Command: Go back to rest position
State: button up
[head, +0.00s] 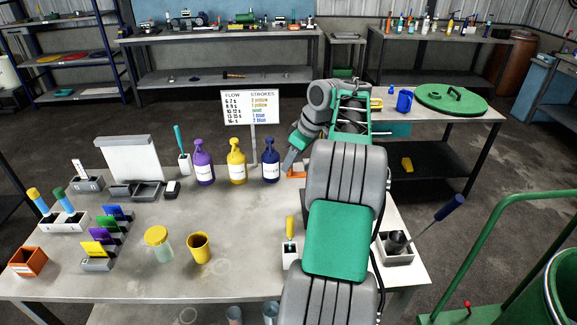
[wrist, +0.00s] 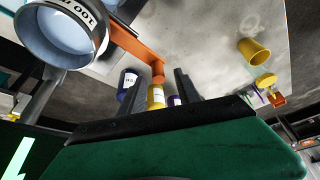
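My gripper (head: 288,165) is just right of the dark blue bottle (head: 271,168) in the head view, partly hidden by my arm. Beyond the fingers are the yellow bottle (wrist: 156,97), the blue bottle (wrist: 128,83) and the purple bottle (wrist: 174,100). In the head view only a bit of the orange bracket (head: 296,173) shows.
The table (head: 220,275) also holds a sign (head: 250,107), a yellow cup (head: 200,247), a yellow-lidded jar (head: 158,243), colored cards (head: 97,248) and a ladle-like tool (head: 435,219) in a holder. A green rail (head: 490,230) stands at right. The table's front middle is fairly clear.

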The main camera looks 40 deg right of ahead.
jog(key=p+v, duration=0.1)
jog(key=v, duration=0.3)
jog(key=shift+s, duration=0.1)
